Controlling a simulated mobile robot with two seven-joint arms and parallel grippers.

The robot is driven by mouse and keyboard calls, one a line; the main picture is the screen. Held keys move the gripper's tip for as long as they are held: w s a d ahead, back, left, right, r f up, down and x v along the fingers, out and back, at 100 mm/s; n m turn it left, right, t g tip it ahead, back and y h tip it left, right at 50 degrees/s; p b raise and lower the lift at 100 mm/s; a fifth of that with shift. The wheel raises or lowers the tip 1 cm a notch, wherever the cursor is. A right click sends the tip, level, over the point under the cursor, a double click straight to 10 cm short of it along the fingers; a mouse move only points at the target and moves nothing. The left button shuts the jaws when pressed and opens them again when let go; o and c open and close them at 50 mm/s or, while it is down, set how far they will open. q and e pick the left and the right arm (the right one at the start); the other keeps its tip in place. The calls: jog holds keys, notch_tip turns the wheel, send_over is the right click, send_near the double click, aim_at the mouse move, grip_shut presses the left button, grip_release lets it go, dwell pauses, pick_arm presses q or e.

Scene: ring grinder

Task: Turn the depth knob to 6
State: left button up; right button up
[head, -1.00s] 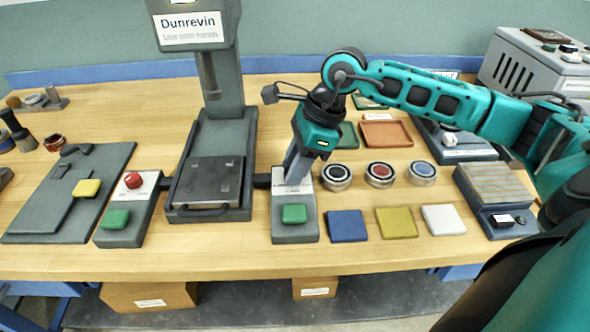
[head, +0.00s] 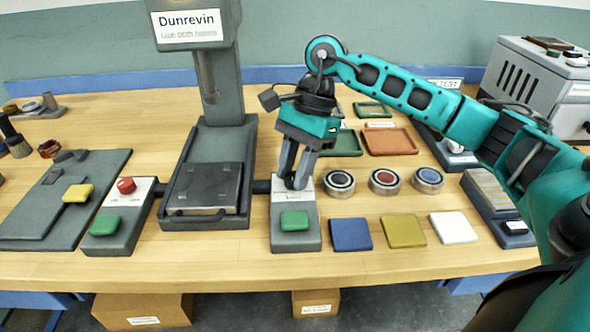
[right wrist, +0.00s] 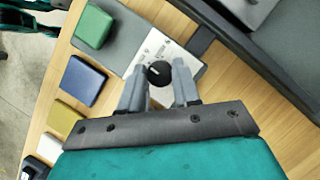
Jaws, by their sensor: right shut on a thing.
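The depth knob (right wrist: 158,74) is a small round black knob with a pale pointer mark. It sits on the light, printed plate of the right-hand control box (head: 308,236), behind that box's green button (head: 294,220). In the head view the fingers largely hide the knob. My left gripper is not in view.
The Dunrevin press (head: 208,178) stands just left of the control box. Three round containers (head: 384,181) stand to the right, with blue (head: 350,234), yellow (head: 403,231) and white (head: 453,227) pads in front. A left box (head: 117,226) carries a red knob and a green button.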

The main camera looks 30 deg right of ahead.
dwell(0.4)
jog(key=o, duration=1.1)
jog(key=shift+c, duration=0.2)
jog(key=p+v, duration=0.1)
jog(key=v, duration=1.2)
